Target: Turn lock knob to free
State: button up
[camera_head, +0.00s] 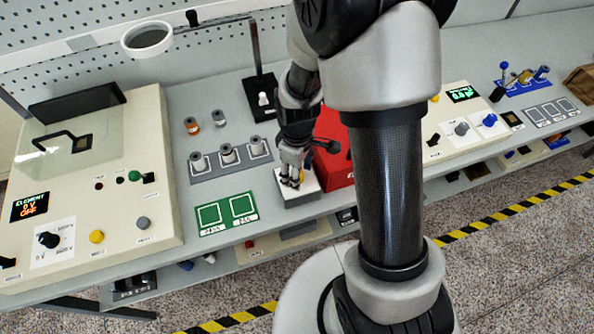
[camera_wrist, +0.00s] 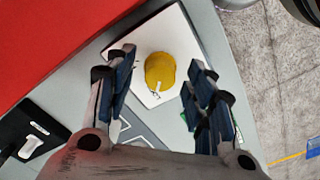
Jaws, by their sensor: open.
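The yellow lock knob (camera_wrist: 160,68) sits on a white plate (camera_wrist: 148,40) in the wrist view, with a small pale mark and dark lettering at its lower edge. My gripper (camera_wrist: 163,78) is open, its two dark-padded fingers on either side of the knob in the picture, with a visible gap on both sides. In the head view my gripper (camera_head: 291,174) points down over the white-topped block (camera_head: 303,197). Only bits of yellow show between its fingers there. I cannot tell the knob's setting.
A red housing (camera_head: 337,165) stands directly right of the block, with a dark handle (camera_head: 333,146) near its top. Left are grey spools (camera_head: 228,153) on a grey mat and green marked squares (camera_head: 227,212). A black stand (camera_head: 262,90) rises behind.

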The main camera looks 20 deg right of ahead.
jog(key=c, duration=1.1)
